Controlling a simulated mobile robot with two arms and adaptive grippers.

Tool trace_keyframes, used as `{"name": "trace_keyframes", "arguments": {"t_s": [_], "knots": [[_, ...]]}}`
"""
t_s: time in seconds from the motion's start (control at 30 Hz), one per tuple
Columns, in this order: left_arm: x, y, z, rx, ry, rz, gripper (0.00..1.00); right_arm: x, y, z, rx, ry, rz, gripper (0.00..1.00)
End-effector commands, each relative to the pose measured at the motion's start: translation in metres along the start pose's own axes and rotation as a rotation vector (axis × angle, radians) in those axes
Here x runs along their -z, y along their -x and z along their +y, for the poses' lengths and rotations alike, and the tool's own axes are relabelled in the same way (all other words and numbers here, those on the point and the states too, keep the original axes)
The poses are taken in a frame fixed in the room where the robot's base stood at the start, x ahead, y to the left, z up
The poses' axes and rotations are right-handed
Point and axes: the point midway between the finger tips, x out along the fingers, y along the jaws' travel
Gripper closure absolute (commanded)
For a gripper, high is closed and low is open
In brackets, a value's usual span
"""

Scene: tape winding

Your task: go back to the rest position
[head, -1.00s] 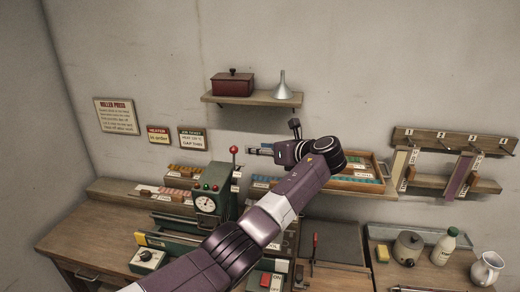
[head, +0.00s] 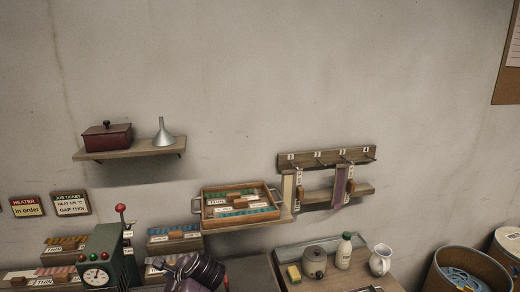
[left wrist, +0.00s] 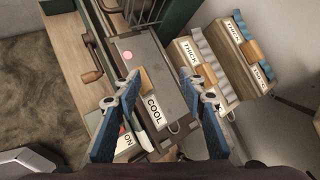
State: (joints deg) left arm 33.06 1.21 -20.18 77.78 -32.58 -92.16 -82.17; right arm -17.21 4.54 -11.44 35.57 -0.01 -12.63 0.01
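My left gripper (left wrist: 168,84) shows in the left wrist view with its two blue fingers spread wide apart, nothing held between them. Below it lie a grey plate with a wooden tab (left wrist: 148,79) and a label reading COOL (left wrist: 155,109). In the head view only part of my purple left arm shows at the bottom edge, in front of the bench, and its fingers are hidden or out of frame. My right gripper is in neither view.
The green press (head: 107,258) with a dial and red-knobbed lever stands left of my arm. A wooden tray (head: 240,222) sits on a wall shelf, with a peg rack (head: 325,158) to its right. Racks labelled THICK (left wrist: 190,53) lie right of the left gripper. The upper wall is clear.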

Motion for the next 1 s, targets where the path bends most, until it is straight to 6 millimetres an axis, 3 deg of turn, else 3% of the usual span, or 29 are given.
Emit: {"name": "trace_keyframes", "arguments": {"t_s": [0.03, 0.2, 0.37, 0.5, 0.7, 1.0], "knots": [[0.018, -0.005, 0.03, -0.018, 0.085, 0.055, 0.62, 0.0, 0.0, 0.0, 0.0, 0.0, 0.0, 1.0], [0.061, -0.001, 0.115, -0.093, 0.404, 0.212, 0.62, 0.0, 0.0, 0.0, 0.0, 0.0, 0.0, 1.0], [0.085, 0.018, 0.193, -0.2, 0.705, 0.325, 0.62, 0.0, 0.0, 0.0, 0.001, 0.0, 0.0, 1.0], [0.094, 0.046, 0.253, -0.311, 0.959, 0.396, 0.62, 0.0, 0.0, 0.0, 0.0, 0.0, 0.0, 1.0], [0.092, 0.083, 0.304, -0.436, 1.208, 0.442, 0.62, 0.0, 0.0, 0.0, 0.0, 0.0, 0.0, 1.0], [0.084, 0.125, 0.346, -0.566, 1.434, 0.464, 0.62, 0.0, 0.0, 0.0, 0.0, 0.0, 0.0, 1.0]]}}
